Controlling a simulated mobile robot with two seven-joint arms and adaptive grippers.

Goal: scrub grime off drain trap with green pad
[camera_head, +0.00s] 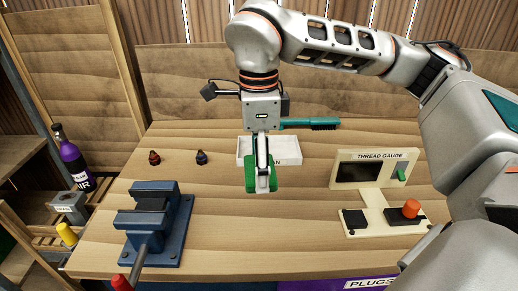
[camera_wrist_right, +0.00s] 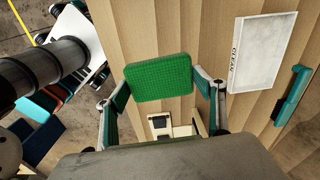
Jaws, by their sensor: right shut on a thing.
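The green pad (camera_head: 250,175) is held by my right gripper (camera_head: 263,180) above the middle of the table, in front of the white tray. In the right wrist view the pad (camera_wrist_right: 158,78) is pinched flat between the two fingers of the right gripper (camera_wrist_right: 160,88), clear of the tabletop. I cannot pick out the drain trap for sure. A blue vise (camera_head: 155,215) stands at the table's front left, and I see nothing clearly clamped in it. My left gripper is not in view.
A white tray (camera_head: 290,146) lies behind the pad, with a teal brush (camera_head: 312,124) beyond it. Two small fittings, dark red (camera_head: 154,157) and dark blue (camera_head: 201,157), sit at the left. The thread gauge (camera_head: 375,170) stands at the right. The front middle is clear.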

